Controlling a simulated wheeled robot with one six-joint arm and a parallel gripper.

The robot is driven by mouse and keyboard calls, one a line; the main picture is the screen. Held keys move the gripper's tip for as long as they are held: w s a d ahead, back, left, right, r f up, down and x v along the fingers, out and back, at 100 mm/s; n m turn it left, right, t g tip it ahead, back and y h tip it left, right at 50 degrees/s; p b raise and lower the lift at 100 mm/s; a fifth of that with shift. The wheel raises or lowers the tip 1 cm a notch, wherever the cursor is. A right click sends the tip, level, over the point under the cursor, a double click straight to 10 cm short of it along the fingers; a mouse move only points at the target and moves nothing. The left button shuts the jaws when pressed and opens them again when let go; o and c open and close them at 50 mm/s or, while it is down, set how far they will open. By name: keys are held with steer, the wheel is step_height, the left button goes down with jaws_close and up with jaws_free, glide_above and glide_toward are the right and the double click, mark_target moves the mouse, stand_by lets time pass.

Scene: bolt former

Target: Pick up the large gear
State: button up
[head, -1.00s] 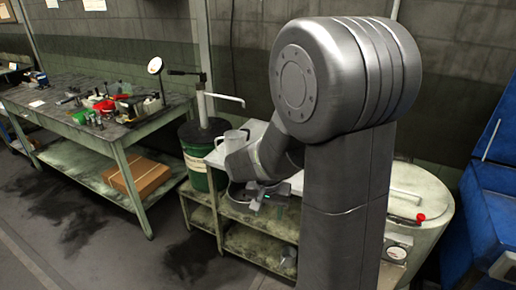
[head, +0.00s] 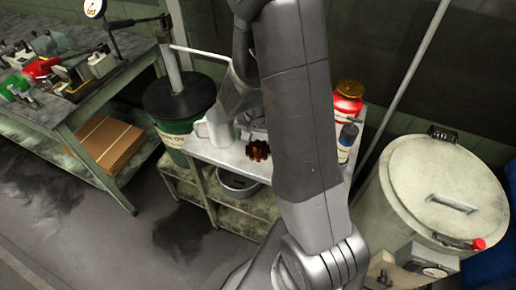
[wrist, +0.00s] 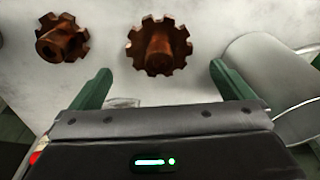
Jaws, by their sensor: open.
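Two rusty brown gears lie on a pale tabletop in the wrist view. The large gear (wrist: 159,46) is near the middle, its hub facing the camera. A smaller gear (wrist: 62,38) lies to its left. My gripper (wrist: 160,68) is open and empty, its green fingers on either side of the large gear's line and apart from it. In the head view a toothed brown gear (head: 258,150) sits beside the pitcher on the small table, likely the large one. My arm hides most of the gripper there, and the other gear is not visible.
A grey-white pitcher (head: 215,128) stands left of the gear; it also shows in the wrist view (wrist: 270,75). Red (head: 347,103) and blue-capped (head: 347,140) containers stand at the table's right. A black-lidded green drum (head: 180,105) is at left, a large lidded tank (head: 445,190) at right.

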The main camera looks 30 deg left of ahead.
mark_target(258, 144)
steer(key=shift+f, duration=2.15)
steer(key=shift+w, duration=0.1)
steer(key=c, duration=1.5)
steer(key=shift+r, duration=0.15)
steer(key=shift+c, duration=0.2)
